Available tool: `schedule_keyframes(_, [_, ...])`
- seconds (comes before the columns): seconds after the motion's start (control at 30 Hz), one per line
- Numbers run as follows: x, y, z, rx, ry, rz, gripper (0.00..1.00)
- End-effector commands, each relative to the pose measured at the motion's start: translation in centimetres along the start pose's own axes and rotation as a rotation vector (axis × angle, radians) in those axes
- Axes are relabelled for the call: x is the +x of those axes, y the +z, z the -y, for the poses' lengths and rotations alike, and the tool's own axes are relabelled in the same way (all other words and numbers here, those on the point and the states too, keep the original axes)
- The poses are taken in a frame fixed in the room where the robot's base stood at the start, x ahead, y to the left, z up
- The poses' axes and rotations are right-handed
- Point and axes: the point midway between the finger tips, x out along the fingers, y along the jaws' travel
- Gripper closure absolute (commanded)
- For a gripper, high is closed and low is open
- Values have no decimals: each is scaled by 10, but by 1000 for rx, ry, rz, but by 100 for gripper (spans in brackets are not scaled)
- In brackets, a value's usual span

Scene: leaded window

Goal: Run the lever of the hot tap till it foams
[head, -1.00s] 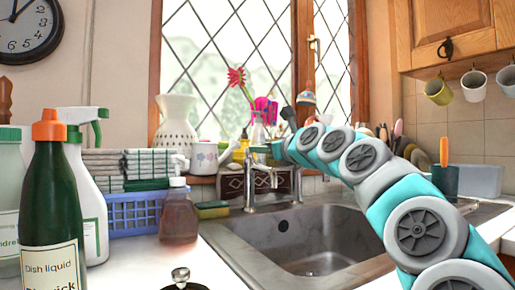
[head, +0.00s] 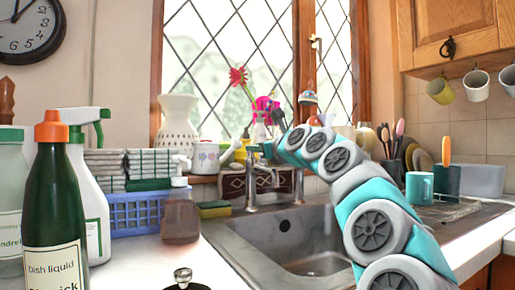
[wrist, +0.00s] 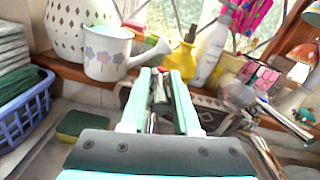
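The chrome tap (head: 252,185) stands at the back left edge of the steel sink (head: 235,235), with upright bodies and a spout. My gripper (head: 257,149) is just above and behind the tap top in the head view. In the wrist view, my gripper (wrist: 157,75) has its two pale green fingers apart. A shiny metal part of the tap (wrist: 160,98) shows between or below them; I cannot tell whether they touch it. Which lever is the hot one cannot be told. No clear stream or foam shows at the spout.
A white watering can (wrist: 108,52) and a yellow bottle (wrist: 183,60) stand on the sill close ahead. A green sponge (head: 214,210), a brown soap bottle (head: 180,218) and a blue basket (head: 135,213) are left of the tap. A teal mug (head: 419,188) stands right of the sink.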

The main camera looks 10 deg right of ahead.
Motion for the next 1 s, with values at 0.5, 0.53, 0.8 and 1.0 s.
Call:
schedule_keyframes(0.5, [0, 0, 0, 0, 0, 0, 100])
schedule_keyframes(0.53, [0, 0, 0, 0, 0, 0, 100])
schedule_keyframes(0.8, [0, 0, 0, 0, 1, 0, 100])
schedule_keyframes(1.0, [0, 0, 0, 0, 1, 0, 100])
